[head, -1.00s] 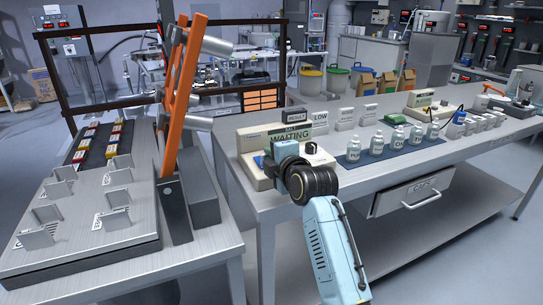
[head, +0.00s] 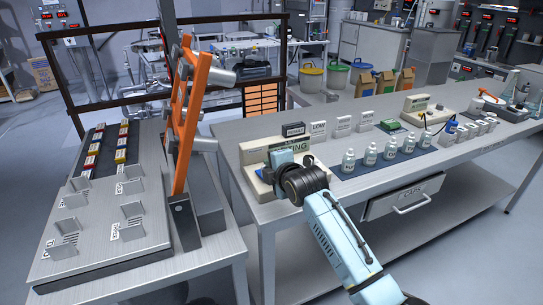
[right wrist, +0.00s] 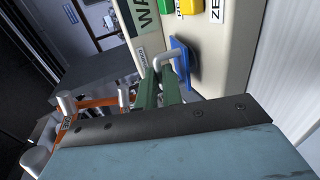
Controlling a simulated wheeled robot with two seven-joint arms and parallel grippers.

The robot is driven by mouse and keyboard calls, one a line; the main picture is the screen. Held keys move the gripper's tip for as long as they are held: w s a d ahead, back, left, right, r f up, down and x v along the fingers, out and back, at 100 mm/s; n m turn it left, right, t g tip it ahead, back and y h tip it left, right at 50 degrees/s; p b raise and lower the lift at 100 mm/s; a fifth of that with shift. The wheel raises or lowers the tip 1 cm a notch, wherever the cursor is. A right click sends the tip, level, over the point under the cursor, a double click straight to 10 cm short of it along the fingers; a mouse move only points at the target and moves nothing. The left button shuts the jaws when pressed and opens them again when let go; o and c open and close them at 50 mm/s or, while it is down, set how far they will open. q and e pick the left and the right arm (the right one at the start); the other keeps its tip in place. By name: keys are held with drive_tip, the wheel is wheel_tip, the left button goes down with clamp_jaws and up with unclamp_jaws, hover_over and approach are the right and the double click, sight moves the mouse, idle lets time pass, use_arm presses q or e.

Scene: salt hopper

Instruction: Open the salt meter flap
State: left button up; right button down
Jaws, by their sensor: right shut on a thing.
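In the head view my right gripper (head: 284,157) is in front of the meter, and my wrist hides the flap. My left gripper is out of view.
Green and yellow buttons (right wrist: 192,7) sit near the flap. White bottles (head: 371,153) stand on a dark mat right of the meter. An orange rack (head: 190,120) leans upright on the left table. A drawer (head: 408,198) is under the bench edge.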

drive_tip(key=shift+w+a+r+g+h+p, duration=0.25)
drive_tip(key=shift+g+p, duration=0.3)
drive_tip(key=shift+p, duration=0.8)
drive_tip(key=shift+w+r+g+h+p, duration=0.1)
drive_tip(key=shift+r+g+p, duration=0.35)
drive_tip(key=shift+p, duration=0.9)
drive_tip(key=shift+w+a+r+g+p, duration=0.1)
drive_tip(key=shift+w+g+p, duration=0.2)
drive_tip(key=shift+g+p, duration=0.5)
drive_tip(key=shift+w+g+h+p, duration=0.3)
drive_tip(key=shift+g+h+p, duration=0.05)
drive_tip(key=shift+g+p, duration=0.2)
drive_tip(key=shift+a, duration=0.1)
drive_tip(key=c, duration=1.8)
unclamp_jaws()
drive_tip(key=shift+w+r, duration=0.1)
drive_tip(key=shift+c, duration=0.2)
drive_tip(key=shift+r, duration=0.15)
drive_tip(key=shift+s+d+r, duration=0.15)
drive_tip(key=shift+s+d, duration=0.05)
drive_tip(key=p+v, duration=0.2)
drive_tip(key=v, duration=1)
drive_tip(key=shift+s+r, duration=0.2)
drive_tip(key=shift+s, duration=0.05)
